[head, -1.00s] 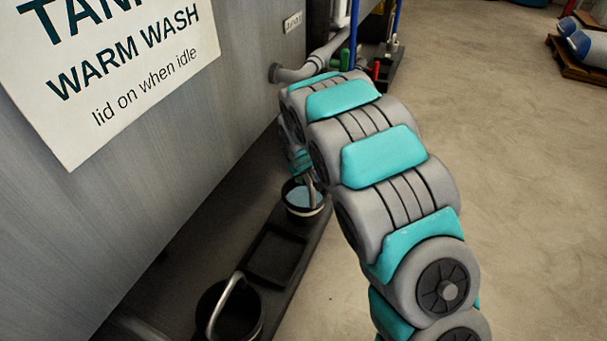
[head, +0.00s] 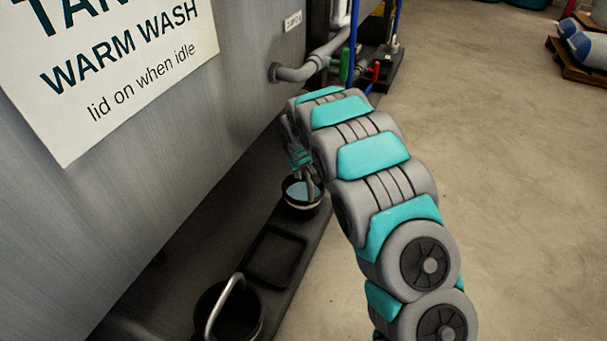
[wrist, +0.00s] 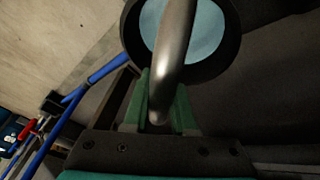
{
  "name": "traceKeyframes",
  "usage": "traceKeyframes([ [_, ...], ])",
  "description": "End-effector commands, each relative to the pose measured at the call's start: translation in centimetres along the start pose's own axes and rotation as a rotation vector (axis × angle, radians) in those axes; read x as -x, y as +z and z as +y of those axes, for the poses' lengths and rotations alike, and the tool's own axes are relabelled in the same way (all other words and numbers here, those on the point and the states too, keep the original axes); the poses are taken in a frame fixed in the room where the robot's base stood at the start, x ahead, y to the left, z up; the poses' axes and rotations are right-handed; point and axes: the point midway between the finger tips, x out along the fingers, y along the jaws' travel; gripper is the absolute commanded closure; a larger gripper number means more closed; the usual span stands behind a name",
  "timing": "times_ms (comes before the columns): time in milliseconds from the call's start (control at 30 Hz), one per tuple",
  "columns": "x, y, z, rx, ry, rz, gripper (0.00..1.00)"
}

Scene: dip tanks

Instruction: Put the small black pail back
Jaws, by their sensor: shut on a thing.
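The small black pail (head: 302,207) has a pale band near its rim and pale blue liquid inside. In the head view it shows over the far part of a long dark ledge beside the tank; I cannot tell whether it touches the ledge. In the wrist view the pail (wrist: 232,48) is just beyond my fingers, with its thick metal handle (wrist: 176,45) arching toward me. My gripper (wrist: 164,100) has its green fingers shut on that handle. In the head view my gripper (head: 305,178) is partly hidden by my arm.
The dark ledge (head: 325,225) has an empty square recess (head: 276,257) between the small pail and a larger black pail (head: 213,300) with a raised handle. The grey tank wall (head: 215,130) stands close on the left. A grey pipe (head: 295,74) is beyond. Open floor lies right.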

Motion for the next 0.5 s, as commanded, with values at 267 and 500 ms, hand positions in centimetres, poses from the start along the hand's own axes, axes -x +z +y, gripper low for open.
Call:
traceKeyframes([
  [267,-0.01,-0.12,0.02,0.0,0.0,0.004,1.0],
  [500,-0.25,0.01,-0.03,-0.001,0.0,0.003,0.61],
])
